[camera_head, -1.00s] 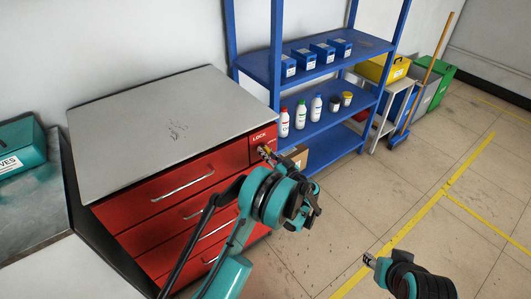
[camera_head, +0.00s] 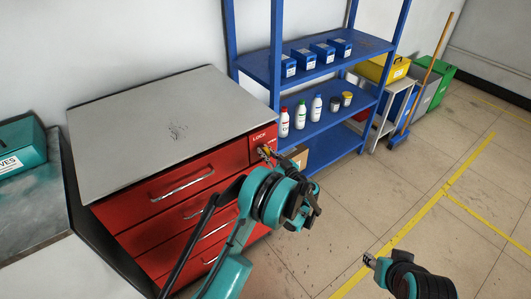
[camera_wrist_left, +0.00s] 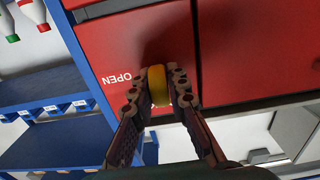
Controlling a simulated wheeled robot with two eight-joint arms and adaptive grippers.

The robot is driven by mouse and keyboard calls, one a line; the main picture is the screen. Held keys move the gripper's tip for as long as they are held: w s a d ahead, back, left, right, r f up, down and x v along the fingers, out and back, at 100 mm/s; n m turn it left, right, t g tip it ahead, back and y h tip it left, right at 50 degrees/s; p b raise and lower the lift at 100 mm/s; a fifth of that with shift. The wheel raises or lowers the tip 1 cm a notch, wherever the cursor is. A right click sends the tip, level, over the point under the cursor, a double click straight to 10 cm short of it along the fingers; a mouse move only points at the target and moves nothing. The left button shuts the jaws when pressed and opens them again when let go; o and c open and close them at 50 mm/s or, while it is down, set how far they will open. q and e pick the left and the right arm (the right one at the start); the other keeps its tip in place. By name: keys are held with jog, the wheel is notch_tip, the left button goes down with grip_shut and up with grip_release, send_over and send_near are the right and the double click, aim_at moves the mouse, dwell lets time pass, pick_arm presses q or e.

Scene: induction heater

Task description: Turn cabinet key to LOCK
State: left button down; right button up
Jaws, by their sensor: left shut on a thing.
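The red cabinet (camera_head: 186,183) stands left of centre, with a LOCK label on its upper right corner panel. The yellow key (camera_wrist_left: 157,84) shows in the left wrist view, upright between the two fingers at the red panel, beside an upside-down OPEN label (camera_wrist_left: 117,78). My left gripper (camera_wrist_left: 161,98) is shut on the key. In the head view this gripper (camera_head: 268,155) is at the corner panel, and its fingers mostly hide the key. My right gripper (camera_head: 369,260) is above the floor at the lower right, apart from the cabinet; its fingers are too small to judge.
A blue shelf (camera_head: 300,67) with bottles and blue boxes stands close to the cabinet's right side. A cardboard box sits low on it behind my left gripper. A teal case (camera_head: 20,147) lies on the bench at left. The floor (camera_head: 440,240) at right is clear.

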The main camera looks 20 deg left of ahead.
pick_arm(q)
jog(key=c, duration=1.5)
grip_release()
jog(key=shift+c, duration=0.2)
jog(key=shift+d, duration=0.1)
jog(key=v, duration=1.1)
jog(key=shift+s+d, duration=0.3)
